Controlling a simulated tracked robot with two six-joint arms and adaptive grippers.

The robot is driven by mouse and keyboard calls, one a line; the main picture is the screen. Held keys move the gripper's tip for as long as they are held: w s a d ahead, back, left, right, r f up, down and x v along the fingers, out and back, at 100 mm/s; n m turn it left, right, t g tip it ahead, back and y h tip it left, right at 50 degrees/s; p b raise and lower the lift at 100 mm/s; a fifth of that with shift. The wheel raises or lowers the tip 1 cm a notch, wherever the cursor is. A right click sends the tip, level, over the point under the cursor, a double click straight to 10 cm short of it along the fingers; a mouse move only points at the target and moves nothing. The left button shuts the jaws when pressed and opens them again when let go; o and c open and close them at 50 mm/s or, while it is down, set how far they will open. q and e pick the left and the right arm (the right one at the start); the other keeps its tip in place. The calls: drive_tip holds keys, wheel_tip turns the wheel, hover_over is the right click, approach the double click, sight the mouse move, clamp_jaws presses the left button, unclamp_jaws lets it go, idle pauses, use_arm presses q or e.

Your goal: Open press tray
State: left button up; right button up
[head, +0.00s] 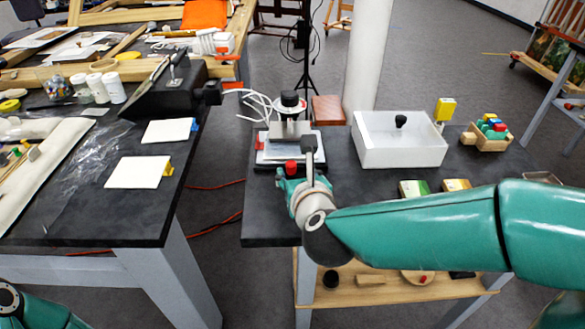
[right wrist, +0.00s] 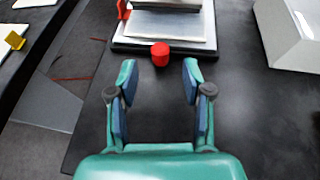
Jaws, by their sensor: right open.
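The press (head: 291,128) stands at the left of the right-hand black table, with a black knob on top. Its pale metal tray (head: 270,157) lies low on a dark base; it also shows in the right wrist view (right wrist: 150,28). A red knob (right wrist: 160,55) is at the tray's near edge, also in the head view (head: 291,167). My right gripper (right wrist: 159,76) is open and empty, its fingers to either side of and just short of the knob. In the head view my right arm partly hides the press front. My left gripper is out of view.
A white open bin (head: 372,158) stands right of the press, with a wooden box of coloured items (head: 487,136) beyond. A brown block (head: 328,110) is behind. The left table (head: 75,232) holds white cards and jars. A gap separates the tables.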

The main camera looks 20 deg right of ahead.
sight(292, 167)
drive_tip(key=x, duration=0.5)
drive_tip(key=shift+w, duration=0.15)
clamp_jaws()
